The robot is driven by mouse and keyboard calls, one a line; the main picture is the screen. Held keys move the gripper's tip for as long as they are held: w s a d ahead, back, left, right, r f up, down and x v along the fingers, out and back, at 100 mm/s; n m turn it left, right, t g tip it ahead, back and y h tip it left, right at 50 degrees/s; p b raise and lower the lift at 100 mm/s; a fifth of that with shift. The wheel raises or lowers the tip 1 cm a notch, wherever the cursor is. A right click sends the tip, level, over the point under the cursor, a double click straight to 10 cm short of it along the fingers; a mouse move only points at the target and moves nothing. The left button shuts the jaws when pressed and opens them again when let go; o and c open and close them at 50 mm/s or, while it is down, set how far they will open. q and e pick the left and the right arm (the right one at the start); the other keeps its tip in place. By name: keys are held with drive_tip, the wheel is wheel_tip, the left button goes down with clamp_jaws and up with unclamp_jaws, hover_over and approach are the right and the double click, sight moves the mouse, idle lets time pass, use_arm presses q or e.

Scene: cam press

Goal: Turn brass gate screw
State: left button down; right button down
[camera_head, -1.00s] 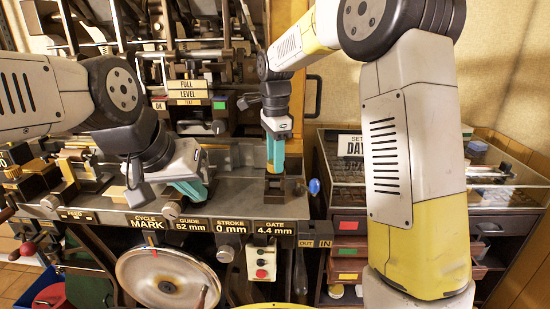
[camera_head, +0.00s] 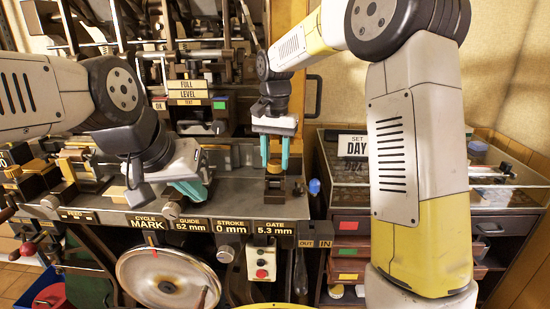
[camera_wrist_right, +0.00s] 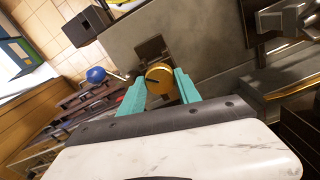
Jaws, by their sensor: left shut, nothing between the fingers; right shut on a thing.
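The brass gate screw (camera_head: 274,168) has a round yellow head on a dark block at the right end of the press bench. My right gripper (camera_head: 275,164) comes down on it from above, with one teal finger on each side, shut on its head. In the right wrist view the brass head (camera_wrist_right: 160,79) sits between the two fingertips (camera_wrist_right: 160,73). The gate readout (camera_head: 274,227) below shows 5.3 mm. My left gripper (camera_head: 194,192) is shut and empty above the bench front, left of the screw. Its far fingertip is partly hidden.
A blue knob (camera_head: 314,186) stands just right of the screw; it also shows in the right wrist view (camera_wrist_right: 96,75). A handwheel (camera_head: 166,279) and a button box (camera_head: 261,264) are below the bench. A glass-topped cabinet (camera_head: 345,190) is at right. Machine columns stand behind.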

drive_tip(key=n, duration=0.4)
drive_tip(key=shift+n, duration=0.4)
drive_tip(key=n, duration=0.3)
drive_tip(key=shift+n, duration=0.3)
drive_tip(key=n, duration=0.3)
drive_tip(key=shift+n, duration=0.3)
drive_tip(key=n, duration=0.4)
drive_tip(key=shift+n, duration=0.3)
drive_tip(key=n, duration=1.1)
drive_tip(key=shift+n, duration=2.1)
